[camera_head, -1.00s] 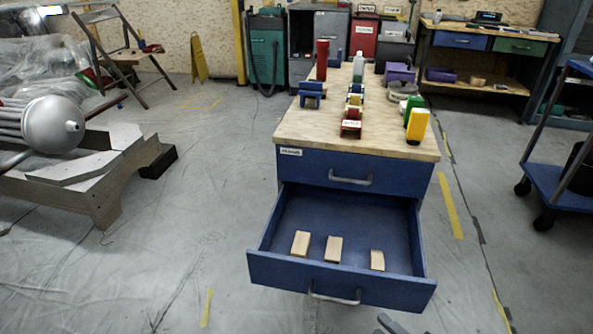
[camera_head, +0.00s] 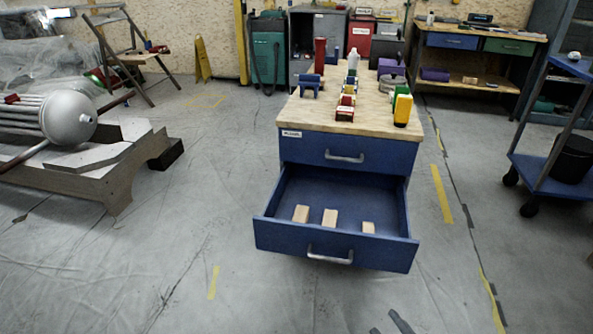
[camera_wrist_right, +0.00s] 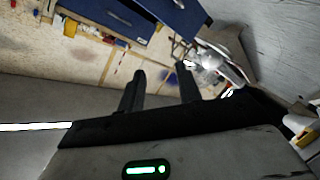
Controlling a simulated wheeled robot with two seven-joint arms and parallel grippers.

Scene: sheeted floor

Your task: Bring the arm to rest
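My right gripper (camera_head: 387,321) shows only as dark fingertips at the bottom edge of the head view. In the right wrist view its two dark fingers (camera_wrist_right: 161,80) stand apart with nothing between them, so it is open and empty. It is in front of the blue drawer cabinet (camera_head: 345,178), apart from it. The cabinet's lower drawer (camera_head: 333,246) is pulled out, with three light wooden blocks in it: left (camera_head: 301,214), middle (camera_head: 330,218) and right (camera_head: 368,228). My left gripper is not in view.
Several coloured items, including a yellow one (camera_head: 402,110), stand on the cabinet's wooden top (camera_head: 320,117). A wooden frame (camera_head: 105,175) with a grey tank (camera_head: 68,117) is at left. A blue trolley (camera_head: 548,180) is at right. The floor around the cabinet's front is clear.

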